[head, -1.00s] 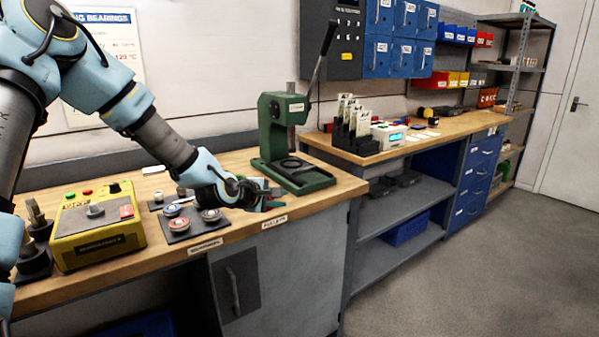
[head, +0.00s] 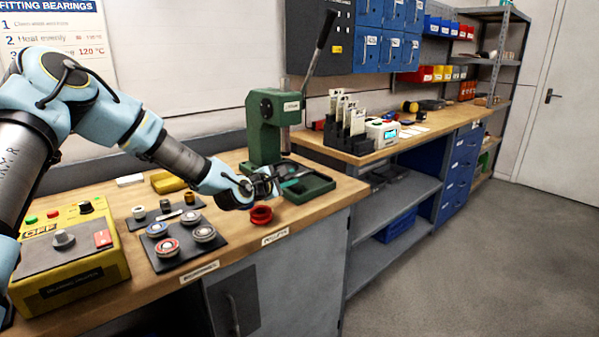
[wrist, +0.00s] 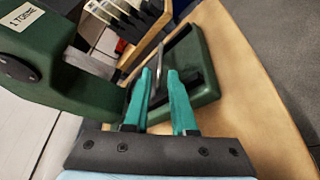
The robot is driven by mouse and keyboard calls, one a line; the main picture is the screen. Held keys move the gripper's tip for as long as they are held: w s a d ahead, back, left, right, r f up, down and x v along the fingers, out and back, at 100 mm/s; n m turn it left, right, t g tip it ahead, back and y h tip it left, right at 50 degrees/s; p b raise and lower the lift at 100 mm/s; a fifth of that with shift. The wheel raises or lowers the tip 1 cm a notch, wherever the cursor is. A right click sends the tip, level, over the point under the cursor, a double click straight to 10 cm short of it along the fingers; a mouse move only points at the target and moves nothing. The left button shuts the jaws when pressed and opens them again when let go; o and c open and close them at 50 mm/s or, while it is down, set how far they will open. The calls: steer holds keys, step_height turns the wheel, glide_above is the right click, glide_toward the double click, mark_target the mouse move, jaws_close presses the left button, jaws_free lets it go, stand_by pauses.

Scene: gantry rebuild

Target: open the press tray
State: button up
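The green press (head: 266,125) stands at the back of the wooden bench, its long black lever (head: 320,42) raised. Its green tray (head: 318,186) juts out in front at the base; I cannot tell whether it has slid out at all. In the wrist view the tray (wrist: 207,75) lies just beyond my fingertips, with a dark recess and a thin grey bar (wrist: 159,68). My gripper (wrist: 161,72) has its two teal fingers apart, the bar showing in line with the gap. I cannot tell whether they touch it. In the head view my gripper (head: 276,181) is at the tray's left side.
A red ring (head: 261,215) sits on the bench just below my gripper. A dark mat (head: 178,254) with several round bearings and a yellow control box (head: 70,262) are to the left. A second bench (head: 400,138) with card holders stands behind to the right.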

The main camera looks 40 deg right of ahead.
mark_target(302, 174)
steer(key=p+x, duration=0.1)
steer(key=x, duration=0.5)
steer(key=shift+d+f+p, duration=0.1)
steer(key=shift+d+p, duration=0.25)
jaws_close()
stand_by(1.1)
